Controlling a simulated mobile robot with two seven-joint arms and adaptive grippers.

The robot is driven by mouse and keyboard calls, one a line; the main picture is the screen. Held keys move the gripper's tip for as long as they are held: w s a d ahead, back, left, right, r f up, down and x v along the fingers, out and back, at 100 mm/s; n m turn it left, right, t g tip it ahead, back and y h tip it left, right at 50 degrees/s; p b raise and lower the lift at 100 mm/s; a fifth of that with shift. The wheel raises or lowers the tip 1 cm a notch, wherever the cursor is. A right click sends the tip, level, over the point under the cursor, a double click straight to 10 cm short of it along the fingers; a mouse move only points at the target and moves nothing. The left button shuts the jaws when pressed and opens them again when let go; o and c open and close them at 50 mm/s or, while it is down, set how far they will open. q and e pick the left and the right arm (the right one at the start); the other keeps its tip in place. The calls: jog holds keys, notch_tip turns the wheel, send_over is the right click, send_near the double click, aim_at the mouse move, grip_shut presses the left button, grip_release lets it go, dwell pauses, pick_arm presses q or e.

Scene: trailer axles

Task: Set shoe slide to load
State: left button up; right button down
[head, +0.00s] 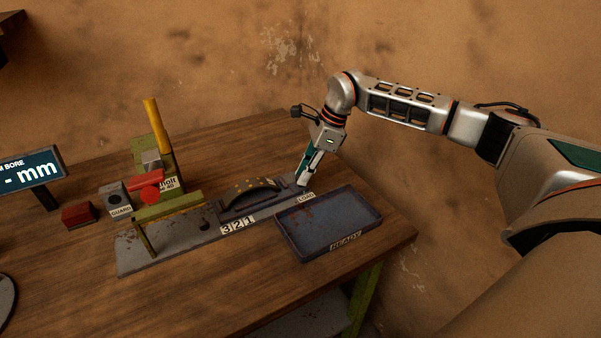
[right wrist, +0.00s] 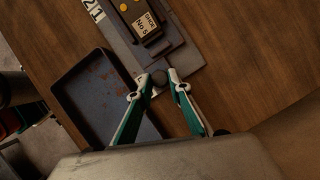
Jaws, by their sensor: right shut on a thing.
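The shoe slide (head: 238,211) is a dark grey carriage on a long grey base plate (head: 131,262) on the bench. It carries a dark curved brake shoe (head: 252,190) with yellow dots. A "LOAD" label (head: 306,197) is at the base plate's right end, and the slide is near that end. My right gripper (head: 301,182) points down at the slide's right end. In the right wrist view its fingertips (right wrist: 166,80) are shut on a dark round knob (right wrist: 158,77) at the slide's end. The fingers partly hide the knob. My left gripper is out of view.
A blue-grey tray (head: 361,235) marked "READY" lies close in front of the base plate's right end. A green press frame with a yellow lever (head: 157,132), a "GUARD" box (head: 115,197) and a red block (head: 78,214) stand left. Bare wood lies in front.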

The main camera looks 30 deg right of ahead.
jog(key=c, duration=1.9)
grip_release()
jog(key=shift+d, duration=0.35)
jog(key=shift+a, duration=0.1)
jog(key=shift+r, duration=0.15)
jog(key=v, duration=0.7)
